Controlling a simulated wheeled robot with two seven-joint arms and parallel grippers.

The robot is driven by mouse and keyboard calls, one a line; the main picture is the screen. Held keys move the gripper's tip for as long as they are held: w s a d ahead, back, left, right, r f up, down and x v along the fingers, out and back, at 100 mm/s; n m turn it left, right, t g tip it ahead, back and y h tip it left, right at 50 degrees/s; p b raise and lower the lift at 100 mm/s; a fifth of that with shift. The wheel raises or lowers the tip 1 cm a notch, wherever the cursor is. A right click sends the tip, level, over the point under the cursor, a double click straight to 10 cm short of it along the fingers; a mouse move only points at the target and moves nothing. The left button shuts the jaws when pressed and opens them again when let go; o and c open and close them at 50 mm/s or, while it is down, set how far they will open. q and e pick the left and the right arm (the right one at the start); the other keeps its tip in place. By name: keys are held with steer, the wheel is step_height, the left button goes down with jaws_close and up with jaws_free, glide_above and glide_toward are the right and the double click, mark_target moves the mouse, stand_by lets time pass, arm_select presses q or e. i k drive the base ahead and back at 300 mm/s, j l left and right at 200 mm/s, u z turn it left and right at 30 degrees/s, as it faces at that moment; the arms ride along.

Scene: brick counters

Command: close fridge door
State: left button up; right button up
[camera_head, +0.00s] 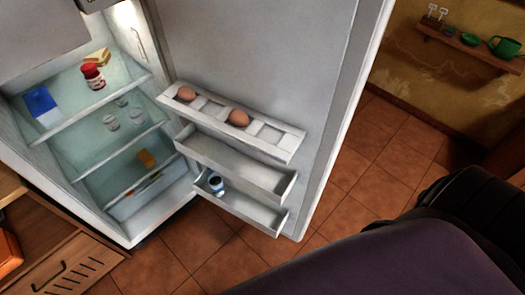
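The white fridge (162,207) stands at the left, seen from above at a tilt. Its door (270,60) is wide open, swung out to the right, with its inner side facing me. The door's upper rack (205,106) holds two brown eggs (239,118). The middle rack (235,166) looks empty, and the lower rack (245,208) holds a small dark and white jar (215,184). The door's outer face and handle are hidden. Neither of my grippers shows in this view.
Fridge shelves hold a red jar (93,76), a blue pack (41,104) and several small items. A wooden cabinet (65,262) stands at lower left. Tiled floor (345,185) is bare right of the door. A wall shelf (465,45) holds green pots. A dark shape covers the lower right.

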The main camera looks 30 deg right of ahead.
mark_target(300, 71)
steer(key=k+l+u, duration=0.2)
steer(key=l, duration=0.25)
steer(key=k+l+u, duration=0.2)
steer(key=l, duration=0.25)
steer(key=k+l+u, duration=0.25)
steer(key=l, duration=0.2)
steer(key=k+l+u, duration=0.2)
steer(key=l, duration=0.2)
steer(key=i+l+u, duration=0.15)
steer(key=l+u, duration=0.2)
steer(key=l, duration=0.75)
steer(key=l+u, duration=0.35)
steer(key=l, duration=0.8)
